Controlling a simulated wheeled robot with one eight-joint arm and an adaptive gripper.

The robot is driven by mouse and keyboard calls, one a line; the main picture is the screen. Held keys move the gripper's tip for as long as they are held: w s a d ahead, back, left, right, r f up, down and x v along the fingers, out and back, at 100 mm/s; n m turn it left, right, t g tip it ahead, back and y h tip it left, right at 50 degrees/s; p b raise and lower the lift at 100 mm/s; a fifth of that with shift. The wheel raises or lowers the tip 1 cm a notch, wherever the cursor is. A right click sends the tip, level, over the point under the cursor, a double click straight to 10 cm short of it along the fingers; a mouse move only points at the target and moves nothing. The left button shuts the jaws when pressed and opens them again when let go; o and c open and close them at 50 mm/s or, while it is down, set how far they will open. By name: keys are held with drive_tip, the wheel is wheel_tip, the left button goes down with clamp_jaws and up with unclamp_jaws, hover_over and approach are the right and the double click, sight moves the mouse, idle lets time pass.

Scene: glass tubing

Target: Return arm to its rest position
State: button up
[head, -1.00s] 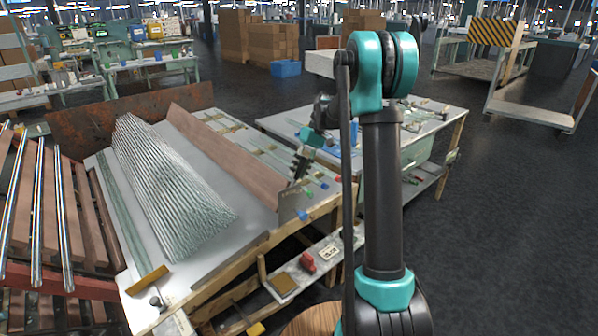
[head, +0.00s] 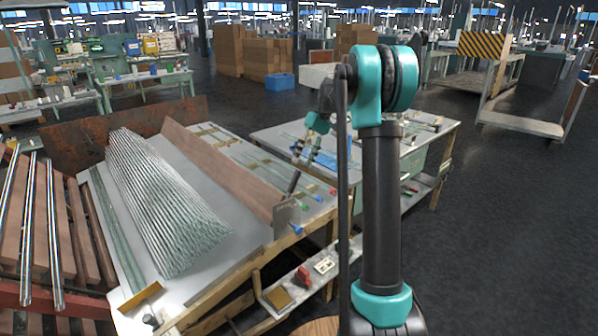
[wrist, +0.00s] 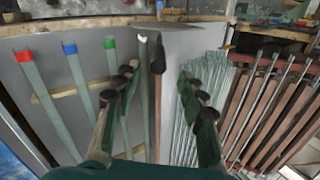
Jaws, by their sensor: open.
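My gripper (head: 293,170) hangs from my raised arm over the right side of the glass tubing table in the head view. In the wrist view its two dark fingers (wrist: 158,82) stand apart with nothing held between them. Below them lie green glass tubes with coloured ends, such as a blue-tipped tube (wrist: 90,105) and a green-tipped tube (wrist: 118,75). A large bundle of clear glass tubes (head: 165,205) lies on the sloping table to the left of my gripper.
A brown board (head: 220,170) stands along the bundle. A rack with shiny metal tubes (head: 30,230) is at the far left. Another worktable (head: 425,150) stands behind my arm. A lower shelf (head: 320,270) holds small items. Open floor (head: 520,240) lies to the right.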

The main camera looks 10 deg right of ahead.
drive_tip(key=shift+v, duration=0.9)
drive_tip(key=shift+s+f, duration=0.1)
